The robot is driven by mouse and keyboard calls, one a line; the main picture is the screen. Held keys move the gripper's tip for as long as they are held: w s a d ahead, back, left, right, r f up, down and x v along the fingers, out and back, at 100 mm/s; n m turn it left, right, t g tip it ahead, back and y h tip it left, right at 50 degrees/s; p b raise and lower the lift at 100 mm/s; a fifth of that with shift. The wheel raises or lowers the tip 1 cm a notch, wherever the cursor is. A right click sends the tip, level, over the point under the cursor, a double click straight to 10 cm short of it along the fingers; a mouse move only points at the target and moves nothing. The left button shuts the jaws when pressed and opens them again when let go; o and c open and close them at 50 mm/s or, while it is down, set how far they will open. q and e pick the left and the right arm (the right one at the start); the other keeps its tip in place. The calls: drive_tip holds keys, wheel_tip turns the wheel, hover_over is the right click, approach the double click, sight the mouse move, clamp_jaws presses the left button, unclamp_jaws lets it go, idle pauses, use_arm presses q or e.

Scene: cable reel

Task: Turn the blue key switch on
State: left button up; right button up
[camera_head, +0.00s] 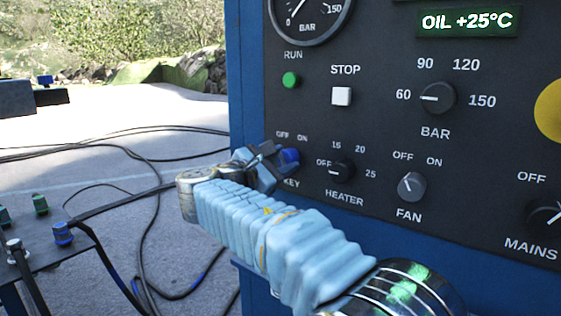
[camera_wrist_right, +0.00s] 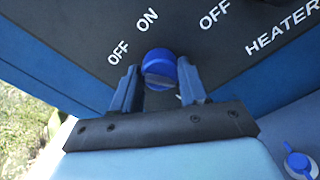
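The blue key switch (camera_head: 289,155) is a round knob on the dark panel, below the OFF and ON labels and above KEY. It also shows in the right wrist view (camera_wrist_right: 159,68); I cannot tell for sure which label it points to. My right gripper (camera_head: 270,158) is at the switch, partly covering it in the head view. In the wrist view its two fingers (camera_wrist_right: 157,74) are apart, one on each side of the knob, with a narrow gap at the left finger. Contact at the right finger is unclear. My left gripper is not in view.
The heater knob (camera_head: 341,171) is just right of the key switch, with the fan knob (camera_head: 411,187) beyond it. The green RUN button (camera_head: 290,80) and white STOP button (camera_head: 341,96) are above. Cables (camera_head: 150,205) lie on the ground at left.

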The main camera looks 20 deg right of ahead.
drive_tip(key=shift+c, duration=1.4)
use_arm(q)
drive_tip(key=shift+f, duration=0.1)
use_arm(e)
drive_tip(key=shift+f, duration=0.1)
drive_tip(key=shift+f+m+b, duration=0.15)
drive_tip(key=shift+m+b, duration=0.95)
drive_tip(key=m+b, duration=0.2)
drive_tip(key=shift+f+m, duration=0.1)
drive_tip(key=shift+m, duration=0.3)
drive_tip(key=m+b, duration=0.2)
drive_tip(key=m, duration=0.1)
drive_tip(key=shift+b, duration=0.4)
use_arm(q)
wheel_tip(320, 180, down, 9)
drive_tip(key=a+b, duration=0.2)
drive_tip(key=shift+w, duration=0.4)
use_arm(e)
drive_tip(key=shift+m, duration=2)
